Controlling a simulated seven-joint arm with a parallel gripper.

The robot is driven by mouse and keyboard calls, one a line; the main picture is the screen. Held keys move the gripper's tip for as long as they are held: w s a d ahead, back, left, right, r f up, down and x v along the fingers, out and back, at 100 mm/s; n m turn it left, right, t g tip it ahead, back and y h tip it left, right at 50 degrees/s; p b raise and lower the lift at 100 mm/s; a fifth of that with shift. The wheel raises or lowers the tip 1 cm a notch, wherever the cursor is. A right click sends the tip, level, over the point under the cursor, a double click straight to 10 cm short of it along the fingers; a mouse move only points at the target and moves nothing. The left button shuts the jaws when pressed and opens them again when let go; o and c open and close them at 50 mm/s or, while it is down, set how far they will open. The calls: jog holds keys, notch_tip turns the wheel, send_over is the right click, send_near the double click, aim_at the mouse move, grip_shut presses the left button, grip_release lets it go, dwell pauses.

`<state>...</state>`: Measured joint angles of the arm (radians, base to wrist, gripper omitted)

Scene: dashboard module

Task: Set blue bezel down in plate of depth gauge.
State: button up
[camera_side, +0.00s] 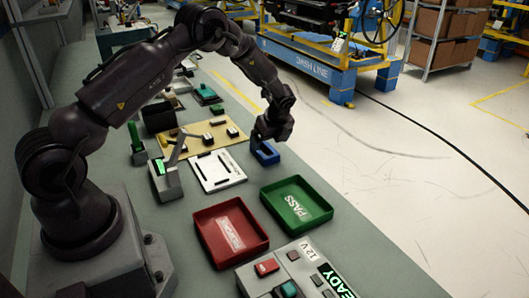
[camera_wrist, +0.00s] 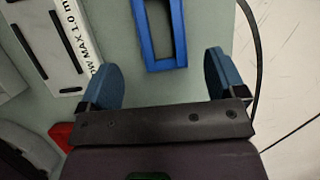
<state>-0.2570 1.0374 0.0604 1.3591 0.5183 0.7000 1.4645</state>
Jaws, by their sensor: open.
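The blue bezel (camera_side: 266,153) is a rectangular frame at the bench's right edge, beyond the green tray. In the wrist view the bezel (camera_wrist: 167,65) lies ahead of the fingers, its far end cut off by the picture's top. My gripper (camera_side: 262,142) is over the bezel in the side view. In the wrist view my gripper (camera_wrist: 163,76) is open, its two blue-tipped fingers wide apart with nothing between them. A grey device with a green screen and a slanted arm (camera_side: 168,182), apparently the depth gauge, stands left of the white slotted plate. Its plate is not clear.
The white slotted plate (camera_side: 218,181) lies left of the bezel; part of it (camera_wrist: 66,84) shows in the wrist view. A red tray (camera_side: 245,256) and a green PASS tray (camera_side: 313,224) stand in front. A tan board (camera_side: 226,147) with dark parts lies behind.

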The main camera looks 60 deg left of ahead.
aim_at(265, 149)
jog(key=x, duration=0.5)
jog(key=shift+w+a+f, duration=0.15)
jog(key=shift+a, duration=0.35)
jog(key=shift+a+f, duration=0.1)
jog(key=shift+f, duration=0.05)
jog(key=shift+f, duration=0.25)
jog(key=c, duration=1)
